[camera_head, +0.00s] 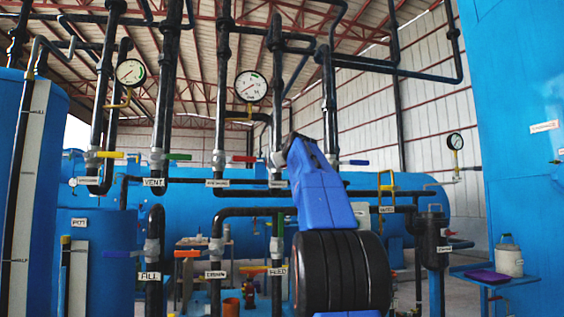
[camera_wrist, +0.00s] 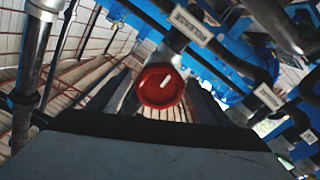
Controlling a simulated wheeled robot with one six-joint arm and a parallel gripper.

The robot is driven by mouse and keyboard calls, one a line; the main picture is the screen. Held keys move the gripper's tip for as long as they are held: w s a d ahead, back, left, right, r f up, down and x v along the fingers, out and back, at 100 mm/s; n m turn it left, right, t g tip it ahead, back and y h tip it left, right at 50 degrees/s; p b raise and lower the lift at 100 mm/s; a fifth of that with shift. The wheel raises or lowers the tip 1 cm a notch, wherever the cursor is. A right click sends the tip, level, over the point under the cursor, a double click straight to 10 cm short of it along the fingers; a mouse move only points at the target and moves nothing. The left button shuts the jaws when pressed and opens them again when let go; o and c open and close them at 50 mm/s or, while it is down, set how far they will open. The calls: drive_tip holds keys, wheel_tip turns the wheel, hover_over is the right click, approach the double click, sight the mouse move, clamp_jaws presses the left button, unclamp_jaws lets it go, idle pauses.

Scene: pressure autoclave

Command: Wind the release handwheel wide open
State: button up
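A round red handwheel (camera_wrist: 160,86) with a white mark on its face shows in the middle of the wrist view, at the end of a grey pipe fitting. My gripper (camera_wrist: 158,100) reaches up from the bottom of the wrist view. Its two dark fingers look spread apart, one to the left and one to the right of the handwheel. I cannot tell whether they touch it. In the head view my blue arm stands in front of the pipes, and I cannot make out the gripper or this handwheel there.
Black vertical pipes with coloured levers and labels, among them VENT (camera_head: 153,182) and FILL (camera_head: 150,277), crowd the head view. Pressure gauges (camera_head: 250,87) stand above. Large blue tanks (camera_head: 525,110) flank both sides. A white container (camera_head: 509,259) stands on a blue table at right.

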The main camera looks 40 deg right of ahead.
drive_tip(key=v, duration=1.7)
drive_tip(key=shift+a, duration=0.2)
drive_tip(key=shift+s+f, duration=0.1)
drive_tip(key=s+a+f+g+y, duration=0.2)
drive_tip(key=a+f+y, duration=0.2)
drive_tip(key=a+f, duration=1.1)
drive_tip(key=s+a+f+g+y, duration=0.1)
drive_tip(key=a+f+g+y, duration=0.2)
drive_tip(key=a+f, duration=1.2)
drive_tip(key=s+a+f+g, duration=0.2)
drive_tip(key=s+f, duration=0.5)
drive_tip(key=f, duration=0.5)
drive_tip(key=s+a+f+g+y, duration=0.1)
drive_tip(key=s+a+f, duration=0.2)
drive_tip(key=s+f, duration=0.4)
drive_tip(key=s+a+f+n+g+y, duration=0.1)
drive_tip(key=s+f, duration=0.6)
drive_tip(key=f, duration=0.9)
drive_tip(key=a+g, duration=0.1)
drive_tip(key=a, duration=0.1)
drive_tip(key=shift+s+a+f+g, duration=0.15)
drive_tip(key=shift+a+f+g, duration=0.15)
drive_tip(key=shift+a+f, duration=0.05)
